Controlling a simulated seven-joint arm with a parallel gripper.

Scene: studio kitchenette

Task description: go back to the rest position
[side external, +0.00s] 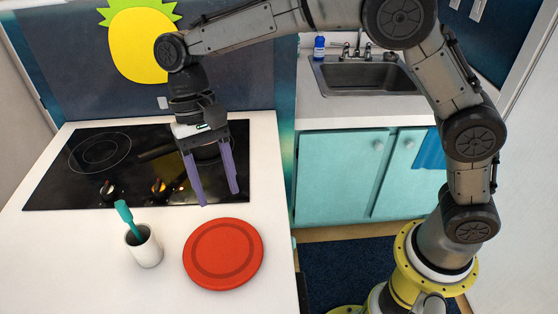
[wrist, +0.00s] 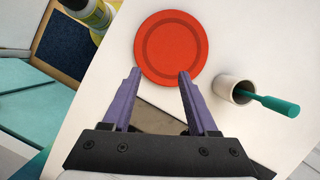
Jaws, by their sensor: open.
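My gripper (side external: 219,200) is open and empty, with two purple fingers pointing down above the counter's front part, between the black cooktop and the red plate. In the wrist view my gripper (wrist: 160,75) has its fingers apart, with nothing between them. The red plate (side external: 223,254) lies flat on the white counter, and it also shows just beyond the fingertips in the wrist view (wrist: 172,48).
A white cup (side external: 145,247) holding a teal utensil (side external: 127,215) stands left of the plate. The black cooktop (side external: 85,180) lies behind. A sink (side external: 365,76) is at the back right over teal cabinets (side external: 335,180). The white counter (side external: 75,260) is clear at left.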

